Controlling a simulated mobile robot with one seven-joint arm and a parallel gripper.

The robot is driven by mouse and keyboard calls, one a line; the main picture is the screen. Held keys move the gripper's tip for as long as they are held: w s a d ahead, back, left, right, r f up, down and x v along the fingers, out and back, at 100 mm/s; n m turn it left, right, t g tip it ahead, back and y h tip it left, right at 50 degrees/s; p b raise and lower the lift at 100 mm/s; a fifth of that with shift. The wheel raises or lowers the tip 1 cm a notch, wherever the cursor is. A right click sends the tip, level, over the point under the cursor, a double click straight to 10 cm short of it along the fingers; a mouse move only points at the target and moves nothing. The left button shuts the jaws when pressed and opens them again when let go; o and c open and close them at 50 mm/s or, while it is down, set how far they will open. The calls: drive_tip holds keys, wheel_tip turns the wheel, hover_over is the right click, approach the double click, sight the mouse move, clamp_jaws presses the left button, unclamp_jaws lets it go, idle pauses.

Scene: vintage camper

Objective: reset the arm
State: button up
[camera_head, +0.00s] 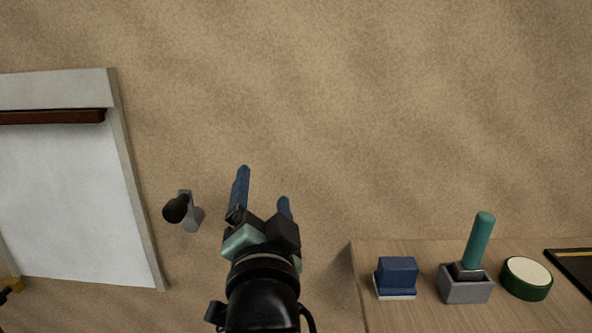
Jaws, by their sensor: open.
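My gripper (264,190) is in the lower middle of the head camera view, at the end of my black arm. Its two blue fingers point up in the picture and stand apart. Nothing shows between them, so it is open and empty. The gripper appears in front of the tan wall, between a wall lamp and a wooden surface. The lower part of my arm runs out of the bottom of the picture.
A wooden surface (400,315) at lower right bears a blue block (397,271), a grey holder (465,290) with a teal cylinder (479,240), a green round container (527,280) and a dark flat item (575,268). A dark wall lamp (177,208) and a white-framed panel (65,190) are left.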

drive_tip(key=s+d+r+n+t+h+p, duration=0.1)
drive_tip(key=s+r+n+t, duration=0.2)
drive_tip(key=s+r, duration=0.45)
drive_tip(key=s+d+r+n+t+p, duration=0.1)
drive_tip(key=s+d+r+n+t, duration=0.2)
drive_tip(key=r, duration=0.7)
drive_tip(key=s+r+n+t+h+p, duration=0.1)
drive_tip(key=s+r+n+t, duration=0.1)
drive_tip(key=s+r, duration=0.6)
wheel_tip(320, 180, up, 18)
drive_tip(key=w+p, duration=0.2)
drive_tip(key=p, duration=1.5)
drive_tip(key=shift+r+p, duration=0.2)
drive_tip(key=shift+p, duration=0.1)
drive_tip(key=shift+d, duration=0.1)
